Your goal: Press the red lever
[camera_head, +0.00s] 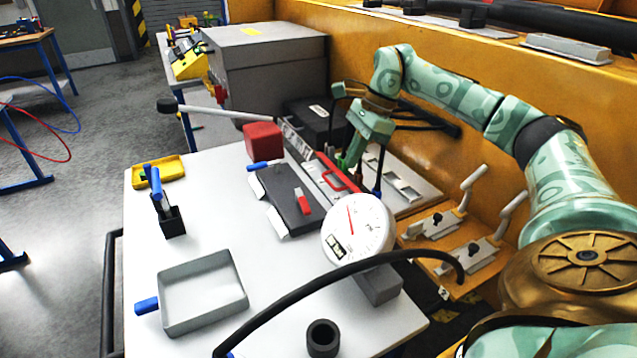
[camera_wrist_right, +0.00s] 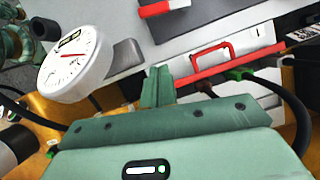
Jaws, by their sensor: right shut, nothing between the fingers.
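A small red lever (camera_head: 304,203) stands on a dark flat box (camera_head: 288,190) on the white table. It also shows at the top of the right wrist view (camera_wrist_right: 160,8), partly cut off. A larger red bar handle (camera_head: 338,174) is on a pale unit beside the dark box and shows in the right wrist view (camera_wrist_right: 207,62). Which red part is the task's lever is not certain. My right gripper (camera_head: 346,163) is shut and empty, just behind the red handle in the head view; its fingers (camera_wrist_right: 158,86) appear left of that handle in the wrist view. My left gripper is not in view.
A white dial gauge (camera_head: 358,228) stands in front of the dark box, with a black hose (camera_head: 330,270) nearby. A red block (camera_head: 263,138) sits near a long black-knobbed rod (camera_head: 215,114). A grey tray (camera_head: 203,292) is front left. The table's left middle is mostly clear.

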